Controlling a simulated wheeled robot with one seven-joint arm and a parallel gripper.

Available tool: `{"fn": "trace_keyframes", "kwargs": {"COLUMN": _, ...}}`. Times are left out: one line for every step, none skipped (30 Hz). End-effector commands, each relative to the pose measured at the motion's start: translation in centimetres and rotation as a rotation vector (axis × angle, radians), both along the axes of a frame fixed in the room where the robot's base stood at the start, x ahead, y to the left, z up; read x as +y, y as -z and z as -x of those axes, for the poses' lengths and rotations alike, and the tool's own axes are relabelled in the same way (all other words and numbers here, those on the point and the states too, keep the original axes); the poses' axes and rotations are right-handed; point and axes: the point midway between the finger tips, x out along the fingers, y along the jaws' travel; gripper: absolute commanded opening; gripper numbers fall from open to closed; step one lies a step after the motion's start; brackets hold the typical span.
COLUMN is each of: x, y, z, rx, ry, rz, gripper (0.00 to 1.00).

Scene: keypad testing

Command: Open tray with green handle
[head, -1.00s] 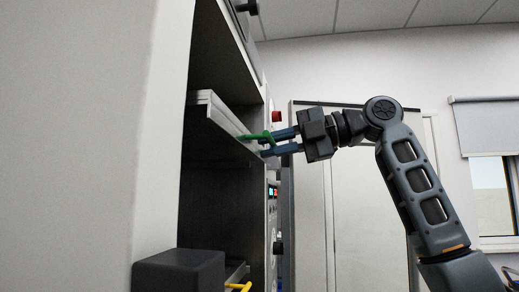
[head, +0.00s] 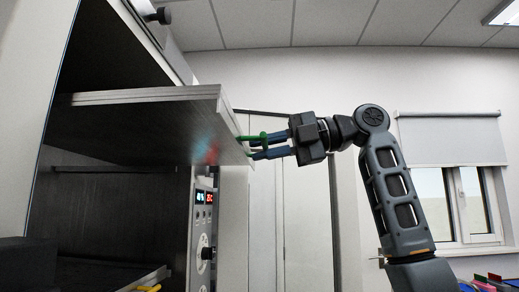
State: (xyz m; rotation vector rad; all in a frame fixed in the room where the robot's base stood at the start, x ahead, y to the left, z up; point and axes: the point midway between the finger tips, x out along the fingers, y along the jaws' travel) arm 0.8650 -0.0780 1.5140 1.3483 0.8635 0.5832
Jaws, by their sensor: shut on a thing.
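The tray (head: 150,97) is a flat grey metal slab that sticks out of the upper part of an open cabinet, seen from below. Its green handle (head: 250,138) is on its front edge at the right. My gripper (head: 262,146) comes from the right, with its blue fingers shut on the green handle, one above and one below. The fingers hide part of the handle.
A control panel (head: 203,225) with a lit display and a black knob is on the cabinet front below the tray. A lower tray with a yellow handle (head: 150,288) shows at the bottom left. A window (head: 455,200) is at the right. Coloured items (head: 490,282) lie at the lower right.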

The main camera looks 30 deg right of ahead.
Motion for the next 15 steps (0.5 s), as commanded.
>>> {"fn": "trace_keyframes", "kwargs": {"x": 0.06, "y": 0.2, "z": -0.01, "rx": 0.004, "ry": -0.003, "rz": 0.003, "gripper": 0.0}}
{"fn": "trace_keyframes", "kwargs": {"x": 0.06, "y": 0.19, "z": -0.01, "rx": 0.004, "ry": -0.003, "rz": 0.003, "gripper": 0.0}}
{"fn": "trace_keyframes", "kwargs": {"x": 0.07, "y": 0.2, "z": -0.01, "rx": 0.004, "ry": -0.003, "rz": 0.003, "gripper": 0.0}}
{"fn": "trace_keyframes", "kwargs": {"x": 0.07, "y": 0.21, "z": -0.01, "rx": 0.004, "ry": -0.003, "rz": 0.003, "gripper": 0.0}}
{"fn": "trace_keyframes", "kwargs": {"x": 0.08, "y": 0.2, "z": -0.02, "rx": 0.004, "ry": -0.003, "rz": 0.003, "gripper": 0.0}}
{"fn": "trace_keyframes", "kwargs": {"x": 0.08, "y": 0.2, "z": -0.02, "rx": 0.004, "ry": -0.003, "rz": 0.003, "gripper": 0.0}}
{"fn": "trace_keyframes", "kwargs": {"x": 0.07, "y": 0.21, "z": -0.02, "rx": 0.004, "ry": -0.003, "rz": 0.003, "gripper": 0.0}}
{"fn": "trace_keyframes", "kwargs": {"x": 0.08, "y": 0.21, "z": -0.02, "rx": 0.004, "ry": -0.003, "rz": 0.003, "gripper": 0.2}}
{"fn": "trace_keyframes", "kwargs": {"x": 0.08, "y": 0.2, "z": -0.02, "rx": 0.004, "ry": -0.003, "rz": 0.002, "gripper": 0.24}}
{"fn": "trace_keyframes", "kwargs": {"x": 0.08, "y": 0.18, "z": -0.02, "rx": 0.003, "ry": -0.002, "rz": 0.002, "gripper": 0.27}}
{"fn": "trace_keyframes", "kwargs": {"x": 0.07, "y": 0.17, "z": -0.02, "rx": 0.003, "ry": -0.002, "rz": 0.002, "gripper": 0.3}}
{"fn": "trace_keyframes", "kwargs": {"x": 0.07, "y": 0.15, "z": -0.03, "rx": 0.003, "ry": -0.002, "rz": 0.002, "gripper": 0.31}}
{"fn": "trace_keyframes", "kwargs": {"x": 0.06, "y": 0.14, "z": -0.02, "rx": 0.003, "ry": -0.002, "rz": 0.002, "gripper": 0.31}}
{"fn": "trace_keyframes", "kwargs": {"x": 0.05, "y": 0.12, "z": -0.03, "rx": 0.002, "ry": -0.001, "rz": 0.002, "gripper": 0.31}}
{"fn": "trace_keyframes", "kwargs": {"x": 0.06, "y": 0.1, "z": -0.03, "rx": 0.001, "ry": -0.001, "rz": 0.002, "gripper": 0.31}}
